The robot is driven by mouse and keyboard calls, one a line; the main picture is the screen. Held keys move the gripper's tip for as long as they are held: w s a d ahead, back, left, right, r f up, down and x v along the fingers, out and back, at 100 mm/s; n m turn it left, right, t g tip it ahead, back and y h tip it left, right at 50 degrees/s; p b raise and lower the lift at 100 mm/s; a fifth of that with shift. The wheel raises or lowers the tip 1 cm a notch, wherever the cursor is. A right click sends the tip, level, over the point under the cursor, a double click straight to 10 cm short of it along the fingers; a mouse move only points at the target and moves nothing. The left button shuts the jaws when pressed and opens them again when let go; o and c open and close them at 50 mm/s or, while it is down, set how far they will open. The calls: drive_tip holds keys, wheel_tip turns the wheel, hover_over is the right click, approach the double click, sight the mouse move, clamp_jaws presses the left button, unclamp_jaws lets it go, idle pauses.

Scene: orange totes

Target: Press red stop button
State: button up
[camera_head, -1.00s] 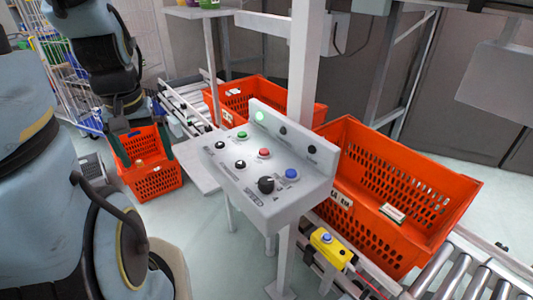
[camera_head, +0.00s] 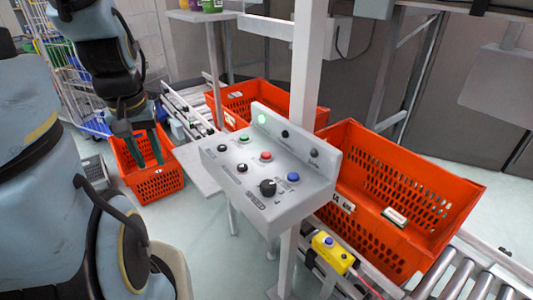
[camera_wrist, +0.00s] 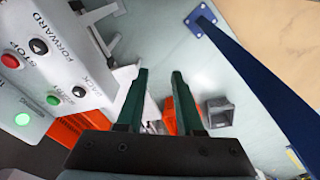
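The red stop button (camera_head: 266,156) is on the sloped top of a light grey control box (camera_head: 285,205). It also shows at the left edge of the wrist view (camera_wrist: 10,61), beside the label "STOP". My gripper (camera_head: 142,148) is left of the box in the head view, apart from it, with its dark green fingers pointing down. In the wrist view my gripper (camera_wrist: 160,73) has its fingers spread with a gap and nothing between them. The red button lies well to the left of the fingers there.
A green button (camera_head: 243,138), black buttons, a black knob (camera_head: 267,187) and a blue button (camera_head: 292,177) share the box. A green lamp (camera_head: 262,119) is lit on its back panel. Orange totes (camera_head: 400,200) stand around it. A grey post (camera_head: 307,70) rises behind.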

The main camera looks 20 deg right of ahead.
clamp_jaws()
idle(0.9)
